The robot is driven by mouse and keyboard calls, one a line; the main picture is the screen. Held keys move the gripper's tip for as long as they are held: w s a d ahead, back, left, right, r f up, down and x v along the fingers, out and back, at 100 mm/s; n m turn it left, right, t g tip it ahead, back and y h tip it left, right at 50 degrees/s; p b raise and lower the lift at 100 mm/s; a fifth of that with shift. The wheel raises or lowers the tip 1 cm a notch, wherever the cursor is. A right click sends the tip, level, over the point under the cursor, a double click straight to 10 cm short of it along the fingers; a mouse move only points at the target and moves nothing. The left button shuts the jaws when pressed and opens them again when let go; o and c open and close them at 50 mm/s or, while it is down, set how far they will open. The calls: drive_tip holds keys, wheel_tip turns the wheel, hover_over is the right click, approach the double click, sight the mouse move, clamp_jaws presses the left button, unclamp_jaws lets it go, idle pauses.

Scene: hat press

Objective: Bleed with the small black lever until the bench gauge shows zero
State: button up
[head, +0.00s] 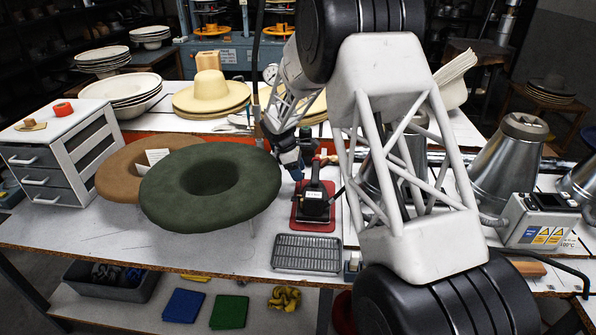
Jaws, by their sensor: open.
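A round white-faced dial (270,73) stands behind the hats, partly covered by my arm; its needle is too small to read, and I cannot tell for sure that it is the bench gauge. My gripper (297,170) is small and partly hidden by my forearm. It is open, its fingers pointing down near a black device (313,203) on a red mat. I cannot tell whether it touches anything. I cannot make out the small black lever; it may be hidden or too small to see.
A large green felt hat (210,187) stands left of the black device, with a brown one (125,172) behind it. A grey metal rack (307,253) lies in front. Metal cones (508,160) and a box with warning labels (541,222) stand right. Bench is clear at front left.

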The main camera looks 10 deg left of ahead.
clamp_jaws()
drive_tip(key=shift+r, duration=0.1)
drive_tip(key=shift+s+r+t, duration=0.25)
drive_tip(key=shift+r+t, duration=0.3)
drive_tip(key=shift+t, duration=0.05)
unclamp_jaws()
drive_tip(key=shift+r, duration=0.15)
drive_tip(key=v, duration=0.7)
drive_tip(key=shift+a+r, duration=0.2)
drive_tip(key=shift+r, duration=0.05)
drive_tip(key=shift+s+d+r, duration=0.1)
idle(0.5)
